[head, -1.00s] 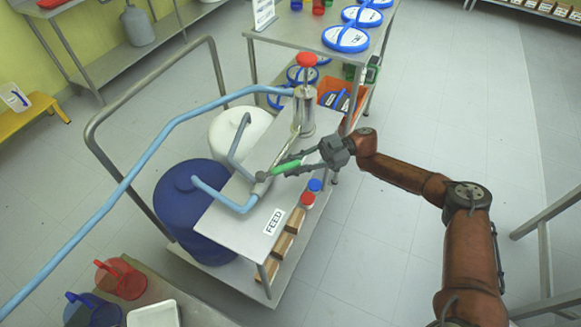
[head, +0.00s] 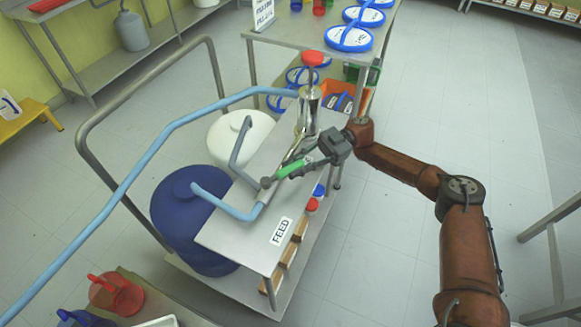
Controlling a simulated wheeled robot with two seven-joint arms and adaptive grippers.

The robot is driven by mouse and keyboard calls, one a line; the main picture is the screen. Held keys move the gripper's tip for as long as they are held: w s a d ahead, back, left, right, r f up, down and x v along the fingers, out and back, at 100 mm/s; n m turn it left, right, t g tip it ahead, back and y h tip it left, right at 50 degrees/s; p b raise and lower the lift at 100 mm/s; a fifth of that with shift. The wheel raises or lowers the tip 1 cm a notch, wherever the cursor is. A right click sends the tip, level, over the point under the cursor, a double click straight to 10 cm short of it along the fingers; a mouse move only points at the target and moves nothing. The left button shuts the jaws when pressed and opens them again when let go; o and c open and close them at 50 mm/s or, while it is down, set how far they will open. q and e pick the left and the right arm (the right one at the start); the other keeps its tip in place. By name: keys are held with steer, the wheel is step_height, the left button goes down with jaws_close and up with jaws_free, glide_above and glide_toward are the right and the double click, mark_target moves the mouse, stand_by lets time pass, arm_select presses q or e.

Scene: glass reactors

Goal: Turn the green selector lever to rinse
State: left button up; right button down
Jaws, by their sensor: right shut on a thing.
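A "FEED" label (head: 281,231) is on the cart's front. No rinse marking is legible. My left gripper is not in view.
A steel cylinder with a red knob (head: 312,58) stands just behind the lever. A metal rail (head: 110,105) and a long blue pipe (head: 120,190) run on the left. Red and blue caps (head: 312,205) sit by the cart's right edge.

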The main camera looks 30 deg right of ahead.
stand_by(0.4)
steer(key=c, duration=1.8)
jaws_free()
steer(key=shift+d, duration=0.15)
steer(key=d, duration=0.9)
steer(key=shift+w, duration=0.25)
steer(key=shift+d+f, duration=0.15)
steer(key=shift+d, duration=1.3)
